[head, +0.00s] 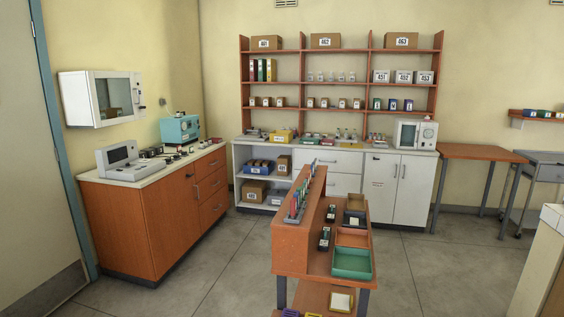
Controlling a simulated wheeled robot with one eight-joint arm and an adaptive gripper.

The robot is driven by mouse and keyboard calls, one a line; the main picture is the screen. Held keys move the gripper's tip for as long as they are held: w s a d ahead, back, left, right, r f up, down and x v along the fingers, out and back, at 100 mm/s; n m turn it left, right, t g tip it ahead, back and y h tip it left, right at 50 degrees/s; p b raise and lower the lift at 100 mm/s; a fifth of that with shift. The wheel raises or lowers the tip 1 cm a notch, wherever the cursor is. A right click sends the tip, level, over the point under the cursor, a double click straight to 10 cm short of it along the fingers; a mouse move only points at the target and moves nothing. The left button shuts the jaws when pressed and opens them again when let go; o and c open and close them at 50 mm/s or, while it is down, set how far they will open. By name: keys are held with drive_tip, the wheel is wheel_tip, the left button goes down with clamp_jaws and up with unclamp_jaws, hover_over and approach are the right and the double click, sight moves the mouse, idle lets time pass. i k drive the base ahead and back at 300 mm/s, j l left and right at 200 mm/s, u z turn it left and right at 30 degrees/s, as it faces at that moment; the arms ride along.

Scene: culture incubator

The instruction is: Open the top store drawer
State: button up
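The back white counter unit has a top drawer (347,163) that looks shut, with another white drawer (345,184) below it. The orange table shelf partly hides both on the left. The left wooden cabinet (128,229) also has a stack of drawers, whose top drawer (210,164) looks shut. No label readable here tells which one is the store drawer. My gripper is not in view.
An orange bench (291,258) with a raised shelf, a green tray (351,263) and small boxes stands mid-floor, before the white drawers. Grey floor (215,270) is clear between it and the left cabinet. A pale block (538,265) stands at right.

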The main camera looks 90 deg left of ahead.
sight(343, 161)
drive_tip(key=u, duration=2.65)
drive_tip(key=i+j+u, duration=0.75)
drive_tip(key=u, duration=0.2)
drive_tip(key=i+j+u, duration=0.1)
drive_tip(key=i+u, duration=0.35)
drive_tip(key=i+j+u, duration=0.2)
drive_tip(key=i, duration=0.95)
drive_tip(key=i+l+z, duration=0.2)
drive_tip(key=i+z, duration=0.8)
drive_tip(key=i+j+z, duration=0.1)
drive_tip(key=i+z, duration=0.7)
drive_tip(key=i, duration=1.75)
drive_tip(key=j, duration=0.1)
